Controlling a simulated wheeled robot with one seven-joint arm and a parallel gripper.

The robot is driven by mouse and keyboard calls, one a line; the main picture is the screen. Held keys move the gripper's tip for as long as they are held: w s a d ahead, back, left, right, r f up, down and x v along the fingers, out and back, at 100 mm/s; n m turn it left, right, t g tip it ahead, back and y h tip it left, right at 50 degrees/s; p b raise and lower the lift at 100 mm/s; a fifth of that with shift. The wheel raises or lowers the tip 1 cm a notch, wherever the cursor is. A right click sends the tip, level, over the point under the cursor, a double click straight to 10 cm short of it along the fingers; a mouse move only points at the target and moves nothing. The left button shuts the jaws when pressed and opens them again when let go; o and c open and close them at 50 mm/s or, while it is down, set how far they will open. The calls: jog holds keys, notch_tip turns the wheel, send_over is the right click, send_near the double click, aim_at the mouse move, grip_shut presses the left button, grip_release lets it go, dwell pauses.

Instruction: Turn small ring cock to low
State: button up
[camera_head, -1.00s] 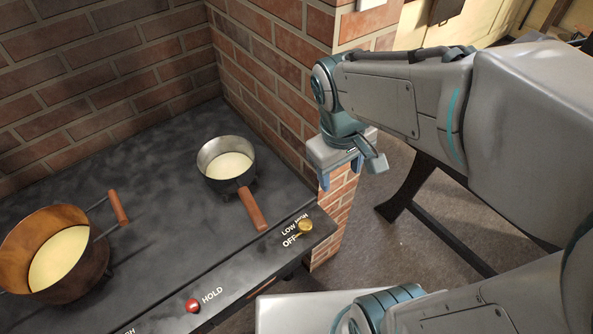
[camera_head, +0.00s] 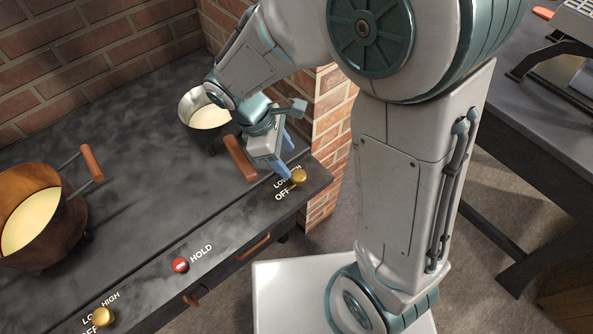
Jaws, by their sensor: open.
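The stove's black front panel (camera_head: 235,235) carries two brass cocks. One cock (camera_head: 298,177) is at the right end, by the markings OFF, LOW and HIGH, with LOW partly covered. The other cock (camera_head: 103,316) is at the lower left, with the same markings. I cannot tell which is the small ring cock. My gripper (camera_head: 287,160) is open, with blue fingers pointing down just above and beside the right cock. I cannot tell whether a finger touches it. The cock's handle direction is hard to make out.
A small steel pot (camera_head: 207,115) with a wooden handle (camera_head: 240,158) stands close left of my gripper. A large copper pot (camera_head: 32,215) stands at the left. A brick pillar (camera_head: 332,125) rises behind right.

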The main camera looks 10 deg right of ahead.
aim_at(298, 174)
jog(key=b+x, duration=0.1)
jog(key=x, duration=0.5)
jog(key=shift+d+f, duration=0.1)
jog(key=shift+f, duration=0.15)
jog(key=c, duration=1)
jog(key=shift+o, duration=0.2)
jog(key=shift+d, duration=0.15)
